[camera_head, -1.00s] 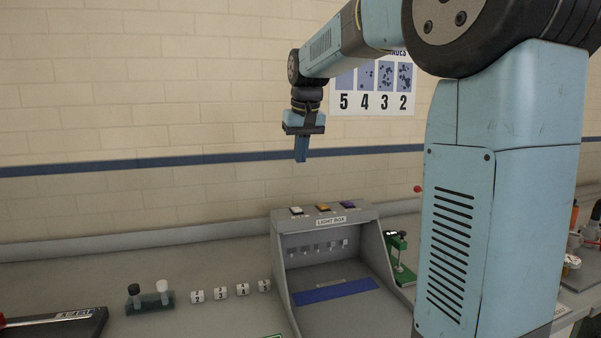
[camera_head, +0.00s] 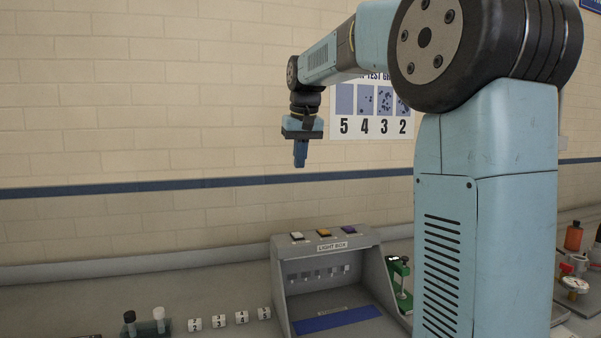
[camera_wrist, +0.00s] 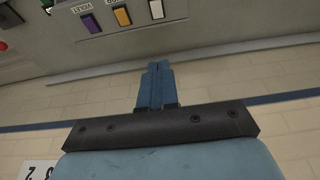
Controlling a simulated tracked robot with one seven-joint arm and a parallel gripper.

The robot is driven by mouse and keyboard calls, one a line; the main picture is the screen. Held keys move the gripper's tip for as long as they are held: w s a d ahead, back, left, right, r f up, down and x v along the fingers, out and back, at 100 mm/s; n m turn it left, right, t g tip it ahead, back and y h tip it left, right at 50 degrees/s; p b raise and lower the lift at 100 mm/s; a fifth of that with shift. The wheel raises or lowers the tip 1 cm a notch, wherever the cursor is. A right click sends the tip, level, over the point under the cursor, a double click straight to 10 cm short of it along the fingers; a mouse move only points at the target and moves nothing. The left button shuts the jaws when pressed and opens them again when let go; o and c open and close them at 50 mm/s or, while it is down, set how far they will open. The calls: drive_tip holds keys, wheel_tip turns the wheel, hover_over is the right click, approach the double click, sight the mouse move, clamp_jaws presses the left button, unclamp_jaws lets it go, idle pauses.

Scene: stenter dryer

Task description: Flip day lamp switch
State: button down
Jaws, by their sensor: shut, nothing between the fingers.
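The grey light box (camera_head: 377,268) stands on the bench with three rocker switches on its top. The switches are white (camera_head: 297,236), orange (camera_head: 324,232) and purple (camera_head: 349,229) from left to right. In the wrist view the white switch (camera_wrist: 156,9), orange switch (camera_wrist: 122,15) and purple switch (camera_wrist: 91,22) show at the top, in reversed order. I cannot read which is the day lamp. My gripper (camera_head: 300,163) is shut and empty, pointing down, well above the box top and apart from the switches. Its closed fingers also show in the wrist view (camera_wrist: 159,66).
Several numbered white cubes (camera_head: 218,321) and a stand with a black and a white knob (camera_head: 145,326) are left of the box. A green device (camera_head: 400,280) stands right of it. A wall poster (camera_head: 371,105) hangs behind my arm. The air above the box is clear.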

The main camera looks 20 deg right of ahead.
drive_tip(key=w+v, duration=0.1)
drive_tip(key=v, duration=0.8)
drive_tip(key=shift+r, duration=0.35)
drive_tip(key=s+f+t, duration=0.2)
drive_tip(key=s+f, duration=2.4)
drive_tip(key=s, duration=0.3)
drive_tip(key=shift+s+f, duration=0.4)
